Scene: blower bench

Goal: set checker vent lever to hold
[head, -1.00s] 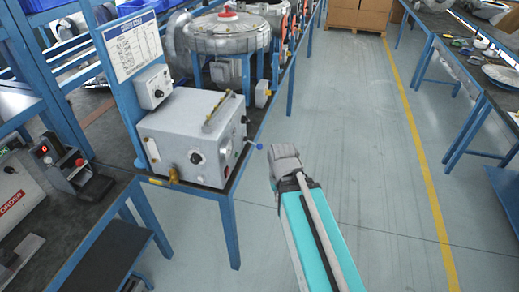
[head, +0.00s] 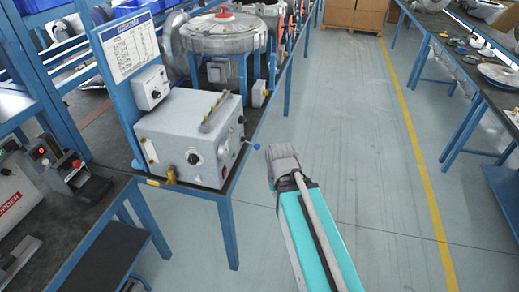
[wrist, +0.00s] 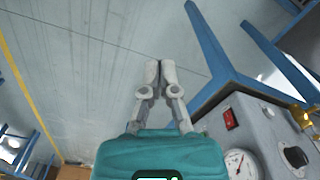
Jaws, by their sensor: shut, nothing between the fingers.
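The checker is a grey box (head: 180,150) on the end of the blue-framed bench, left of centre in the head view. A thin lever with a blue knob (head: 257,146) sticks out from its right side toward my gripper. My gripper (head: 280,150) is just right of the knob, with a small gap visible between them. In the wrist view, my gripper's fingers (wrist: 160,70) are shut together and empty. The box's side panel (wrist: 255,135) shows at the lower right there, with a red switch, a gauge and a black knob. The blue-knobbed lever does not show in the wrist view.
The blower (head: 225,35) stands behind the box. A small control box (head: 152,88) and a label board (head: 130,45) are on the bench post. The aisle floor (head: 340,120) right of my gripper is clear up to another bench (head: 470,110). Cardboard boxes (head: 355,14) stand at the back.

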